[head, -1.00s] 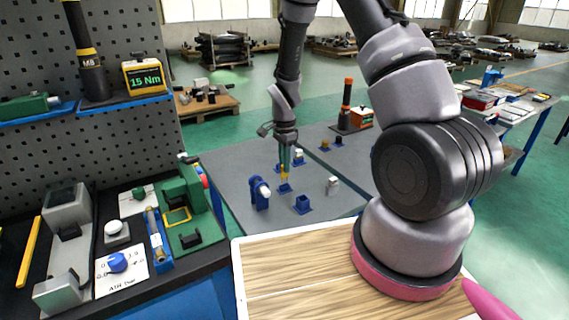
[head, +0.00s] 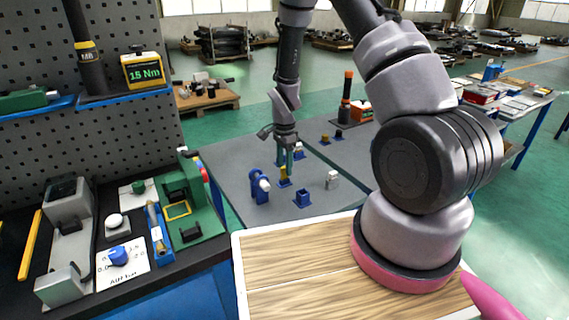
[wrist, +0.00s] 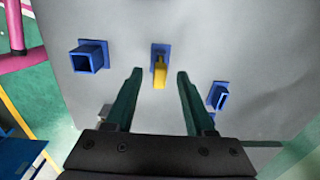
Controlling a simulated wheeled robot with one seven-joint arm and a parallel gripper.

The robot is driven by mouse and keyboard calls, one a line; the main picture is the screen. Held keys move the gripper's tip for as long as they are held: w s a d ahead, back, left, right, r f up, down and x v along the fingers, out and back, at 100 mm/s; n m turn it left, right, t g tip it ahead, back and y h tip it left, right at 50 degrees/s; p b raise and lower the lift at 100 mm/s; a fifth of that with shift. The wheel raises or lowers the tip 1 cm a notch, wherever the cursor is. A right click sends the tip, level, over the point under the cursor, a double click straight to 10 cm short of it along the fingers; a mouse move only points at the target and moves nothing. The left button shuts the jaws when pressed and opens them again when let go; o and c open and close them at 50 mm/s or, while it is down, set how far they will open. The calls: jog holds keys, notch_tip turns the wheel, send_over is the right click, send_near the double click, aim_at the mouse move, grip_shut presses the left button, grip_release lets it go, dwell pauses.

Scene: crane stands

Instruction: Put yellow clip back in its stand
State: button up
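The yellow clip (head: 283,172) stands upright in a small blue stand (head: 285,184) on the grey table. In the wrist view the yellow clip (wrist: 160,72) is at the blue stand (wrist: 160,48), at the top centre. My gripper (head: 289,168) is just above and beside it in the head view. In the wrist view my gripper (wrist: 158,75) has its two green fingers wide apart, with clear gaps to the clip on both sides. It holds nothing. How deep the clip sits in the stand cannot be told.
An empty square blue stand (head: 303,198) is at the front; another blue stand (wrist: 218,96) is at right in the wrist view. A blue piece with a white end (head: 260,188) and a whitish block (head: 332,180) stand nearby. A cluttered bench (head: 215,253) is at left.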

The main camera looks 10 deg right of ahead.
dwell(0.4)
jog(key=shift+r, duration=2.55)
notch_tip(320, 180, up, 21)
jog(key=s+d+n+t+y, duration=0.1)
jog(key=s+d+n+t, duration=0.1)
jog(key=s, duration=0.1)
jog(key=s+d+r+n+t, duration=0.2)
jog(key=s+r+n, duration=0.2)
jog(key=s+r, duration=0.5)
jog(key=s+d+r+n+t+y, duration=0.1)
jog(key=s+r+n+t, duration=0.2)
jog(key=s+r, duration=0.6)
jog(key=shift+s+d+n, duration=0.4)
jog(key=shift+s+n, duration=0.3)
